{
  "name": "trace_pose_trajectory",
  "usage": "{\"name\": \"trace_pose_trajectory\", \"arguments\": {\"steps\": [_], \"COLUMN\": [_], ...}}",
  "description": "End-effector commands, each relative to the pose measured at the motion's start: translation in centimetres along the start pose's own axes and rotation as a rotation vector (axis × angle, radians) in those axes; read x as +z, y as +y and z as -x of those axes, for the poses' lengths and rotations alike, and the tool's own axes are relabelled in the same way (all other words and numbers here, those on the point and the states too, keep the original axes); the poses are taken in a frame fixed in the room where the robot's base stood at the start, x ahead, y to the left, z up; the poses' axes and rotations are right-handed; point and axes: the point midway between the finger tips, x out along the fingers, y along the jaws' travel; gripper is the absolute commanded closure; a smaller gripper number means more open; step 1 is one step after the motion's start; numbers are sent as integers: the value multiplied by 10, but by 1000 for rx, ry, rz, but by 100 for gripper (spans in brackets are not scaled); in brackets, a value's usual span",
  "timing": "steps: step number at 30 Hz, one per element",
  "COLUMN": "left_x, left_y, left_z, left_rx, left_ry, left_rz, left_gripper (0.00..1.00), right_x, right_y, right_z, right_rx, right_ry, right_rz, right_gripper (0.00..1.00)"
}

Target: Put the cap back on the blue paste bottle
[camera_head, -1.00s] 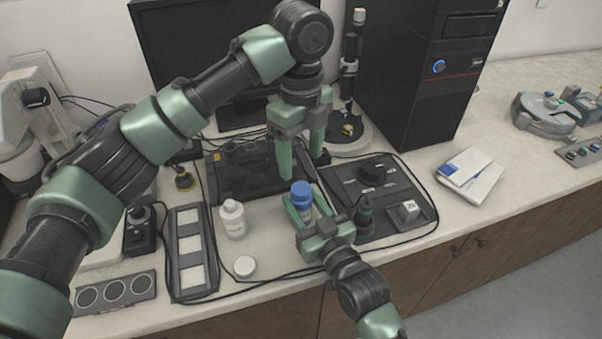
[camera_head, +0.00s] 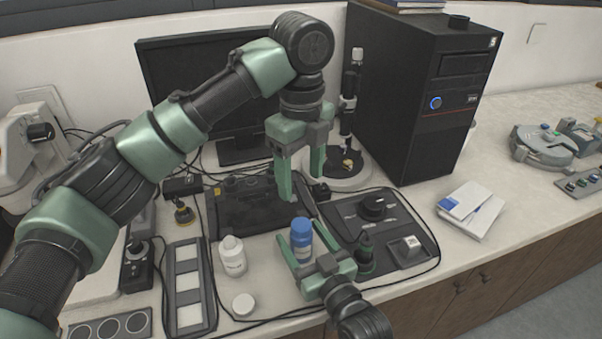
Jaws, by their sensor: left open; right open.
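The blue paste bottle (camera_head: 302,252) stands upright on the counter in front of the dark tray. A blue cap (camera_head: 301,225) sits on its top; I cannot tell how tightly it is seated. My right gripper (camera_head: 302,233) is open low at the counter, with one finger on each side of the bottle and a visible gap to it. My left gripper (camera_head: 302,186) is open and empty, pointing down above and behind the bottle, clear of the cap.
A white bottle (camera_head: 232,258) stands to the left, with a round white lid (camera_head: 243,304) lying in front of it. A dark control panel (camera_head: 370,207) with a knob is on the right. A monitor (camera_head: 190,70) and a computer tower (camera_head: 420,90) stand behind.

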Motion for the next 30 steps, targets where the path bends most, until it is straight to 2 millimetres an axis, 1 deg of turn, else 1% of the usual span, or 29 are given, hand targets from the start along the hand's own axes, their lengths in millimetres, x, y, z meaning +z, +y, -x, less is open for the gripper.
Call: {"name": "trace_pose_trajectory", "arguments": {"steps": [2,5,12,16,21,30], "left_x": [0,0,0,0,0,0], "left_y": [0,0,0,0,0,0], "left_z": [-1,-2,-7,-9,-9,-9], "left_rx": [0,0,0,0,0,0], "left_ry": [0,0,0,0,0,0], "left_rz": [0,0,0,0,0,0], "left_gripper": [37,37,37,37,37,37], "right_x": [0,2,2,2,0,0], "right_y": [0,0,0,0,0,0], "right_z": [2,12,54,70,78,78], "right_rx": [0,0,0,0,0,0], "right_ry": [0,-1,-3,-2,0,0], "right_rz": [0,0,-1,0,0,0], "right_gripper": [31,31,31,31,31,31]}}
